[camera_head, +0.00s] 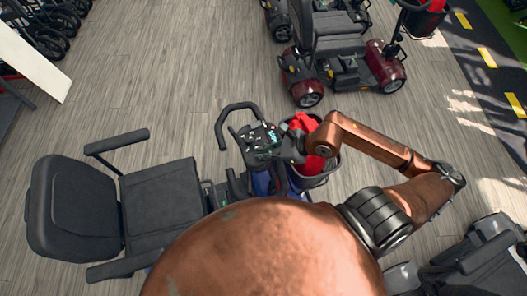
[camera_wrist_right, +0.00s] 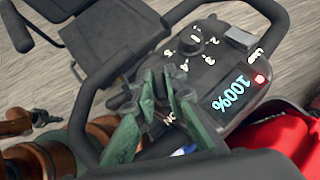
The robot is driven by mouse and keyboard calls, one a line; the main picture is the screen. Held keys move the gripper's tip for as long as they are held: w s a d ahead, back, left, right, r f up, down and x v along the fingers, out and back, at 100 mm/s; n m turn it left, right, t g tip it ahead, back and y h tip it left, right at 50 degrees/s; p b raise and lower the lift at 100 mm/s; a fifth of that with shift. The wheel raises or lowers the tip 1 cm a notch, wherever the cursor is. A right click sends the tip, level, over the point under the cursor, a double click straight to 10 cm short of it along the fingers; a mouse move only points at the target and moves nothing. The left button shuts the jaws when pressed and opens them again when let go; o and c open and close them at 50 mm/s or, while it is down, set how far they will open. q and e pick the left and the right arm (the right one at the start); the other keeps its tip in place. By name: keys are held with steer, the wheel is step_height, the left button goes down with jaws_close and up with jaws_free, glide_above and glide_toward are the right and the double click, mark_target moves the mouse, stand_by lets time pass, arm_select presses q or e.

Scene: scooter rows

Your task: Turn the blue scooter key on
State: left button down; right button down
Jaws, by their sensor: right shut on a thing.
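The blue scooter (camera_head: 262,182) stands below me in the head view, with its black handlebar (camera_head: 222,128) and control console (camera_head: 258,137). In the right wrist view the console carries a lit display (camera_wrist_right: 232,92) reading 100%, a small red light (camera_wrist_right: 260,79) and a round dial (camera_wrist_right: 191,45) with numbers. My right gripper (camera_wrist_right: 162,88) has its green fingers closed at the near side of the console, beside a partly covered "ON" label. It is shut on the key, which the fingers mostly hide. In the head view the right gripper (camera_head: 287,149) is at the console's right edge. My left gripper is out of view.
The scooter's black seat (camera_head: 160,196) is at the left. A red item (camera_head: 311,150) lies in the front basket (camera_head: 318,178) close to my right arm. A dark red scooter (camera_head: 345,68) stands behind, and another dark scooter (camera_head: 480,262) is at lower right. Grey floor lies between them.

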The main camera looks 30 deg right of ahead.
steer(key=c, duration=2)
jaws_free()
steer(key=shift+o, duration=0.2)
steer(key=v, duration=1.2)
steer(key=shift+s, duration=0.15)
